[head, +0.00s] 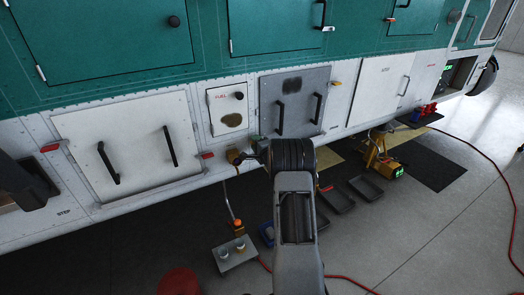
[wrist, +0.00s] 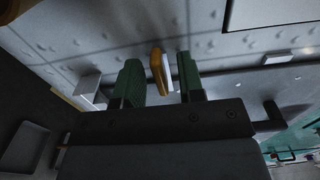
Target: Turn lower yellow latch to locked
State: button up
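In the wrist view a yellow latch (wrist: 157,68) with a pale side face stands out from the riveted white panel. My gripper (wrist: 161,76) is open, with one green finger on each side of the latch. In the head view my gripper (head: 252,150) is at the lower left corner of the grey panel (head: 292,100), mostly hidden behind my own wrist. The latch cannot be made out there. Another yellowish latch (head: 336,83) is at the grey panel's upper right edge.
A small white panel (head: 228,108) and a large white panel (head: 130,145) with red latches (head: 207,155) lie left of the grey panel. A cable hangs from a gold fitting (head: 234,157) beside my gripper. Trays (head: 338,200) and a yellow stand (head: 381,160) are on the floor.

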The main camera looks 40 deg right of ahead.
jog(key=s+a+b, duration=0.1)
jog(key=s, duration=1.2)
jog(key=shift+a, duration=0.4)
jog(key=s+d+f+n+g+h, duration=0.2)
jog(key=s+f+n+g, duration=0.3)
jog(key=f+g, duration=0.35)
jog(key=s+a+r+n+g, duration=0.1)
jog(key=s+a+n+g, duration=0.2)
jog(key=s+a+n, duration=0.1)
jog(key=s+a+r+n+g+y+p, duration=0.1)
jog(key=s+a+r+n, duration=0.2)
jog(key=a+r, duration=0.3)
jog(key=s+a+r+n+y+p, duration=0.1)
jog(key=s+a+r+n, duration=0.3)
jog(key=a, duration=0.8)
jog(key=s+a+r+n+g+y+p, duration=0.1)
jog(key=s+a+r+n, duration=0.3)
jog(key=a+r, duration=0.4)
jog(key=shift+s+a+g+y+p, duration=0.35)
jog(key=shift+s+a+y+p, duration=0.2)
jog(key=shift+s+a+y, duration=0.3)
jog(key=shift+w+a, duration=0.15)
jog(key=shift+a, duration=0.05)
